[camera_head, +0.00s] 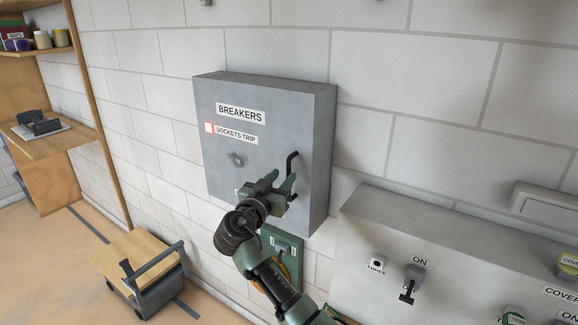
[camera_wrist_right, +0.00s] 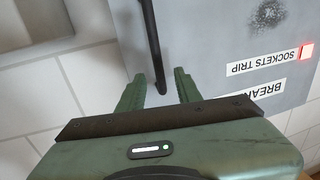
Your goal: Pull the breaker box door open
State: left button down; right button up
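The grey breaker box (camera_head: 226,178) hangs on the wall with its door shut. It carries a "BREAKERS" label and a "SOCKETS TRIP" label beside a lit red light. Its black bar handle (camera_head: 291,162) is on the right side of the door. My right gripper (camera_head: 282,178) is in front of the lower part of the handle. In the right wrist view the gripper (camera_wrist_right: 158,80) is open, and the handle (camera_wrist_right: 152,45) shows between its two green fingers, with a gap on each side. The exact depth between fingers and handle is hard to tell. My left gripper is not in view.
A grey cabinet (camera_head: 390,225) with switches and labels stands at the lower right. A green socket plate (camera_head: 284,240) is below the box, partly behind my arm. A small wooden-topped cart (camera_head: 135,256) and wooden shelving (camera_head: 95,110) are at left. The wall left of the box is bare.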

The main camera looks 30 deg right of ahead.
aim_at(288, 172)
jog(key=p+x, duration=0.1)
jog(key=x, duration=0.3)
jog(key=shift+d, duration=0.2)
jog(key=shift+w+d+f+p, duration=0.1)
jog(key=shift+w+d+p, duration=0.15)
jog(key=shift+p, duration=0.1)
grip_shut()
dwell(0.9)
